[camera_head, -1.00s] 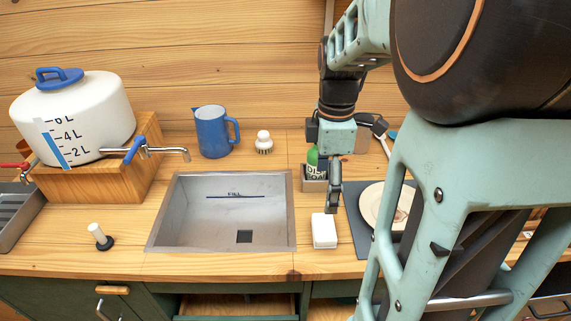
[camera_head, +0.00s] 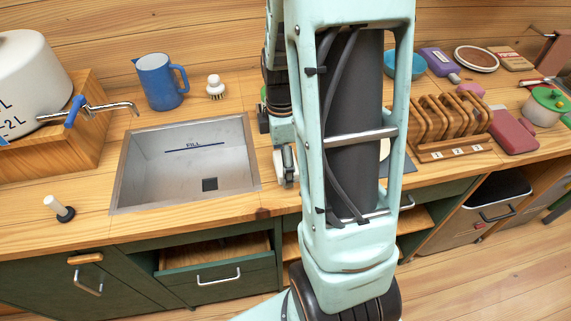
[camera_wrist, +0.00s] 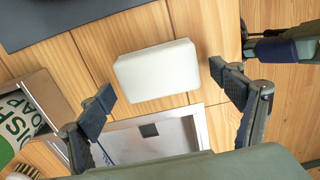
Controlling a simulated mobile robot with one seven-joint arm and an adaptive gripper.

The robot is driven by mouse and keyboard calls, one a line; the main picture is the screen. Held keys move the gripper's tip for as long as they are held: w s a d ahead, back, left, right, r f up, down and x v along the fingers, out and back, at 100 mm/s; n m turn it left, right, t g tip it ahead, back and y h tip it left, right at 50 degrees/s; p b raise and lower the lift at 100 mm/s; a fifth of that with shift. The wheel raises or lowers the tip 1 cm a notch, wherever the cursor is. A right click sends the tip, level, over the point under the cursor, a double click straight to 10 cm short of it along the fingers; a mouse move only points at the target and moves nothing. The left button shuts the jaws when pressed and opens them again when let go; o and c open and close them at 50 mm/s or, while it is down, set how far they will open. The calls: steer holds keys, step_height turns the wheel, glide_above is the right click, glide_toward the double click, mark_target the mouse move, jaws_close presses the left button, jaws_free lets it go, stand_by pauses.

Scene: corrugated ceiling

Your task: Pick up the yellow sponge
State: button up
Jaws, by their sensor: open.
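A pale, off-white rectangular block (camera_wrist: 157,70) with rounded corners lies flat on the wooden counter beside the sink in the wrist view. No clearly yellow sponge shows; this block is the only sponge-like thing near my gripper. My gripper (camera_wrist: 163,86) is open, with one fingertip on each side of the block and visible gaps between. I cannot tell how high the fingertips are above the counter. In the head view my gripper (camera_head: 287,167) is low over the counter just right of the metal sink (camera_head: 185,165), and my arm hides most of the block.
A dark mat (camera_wrist: 60,18) lies beyond the block. A soap caddy (camera_wrist: 38,105) stands to its left in the wrist view. A blue pitcher (camera_head: 160,82) and white brush (camera_head: 215,88) stand behind the sink. A wooden rack (camera_head: 440,125) is to the right.

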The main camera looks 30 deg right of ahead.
steer(key=shift+f, duration=0.25)
steer(key=c, duration=1)
steer(key=shift+r, duration=0.1)
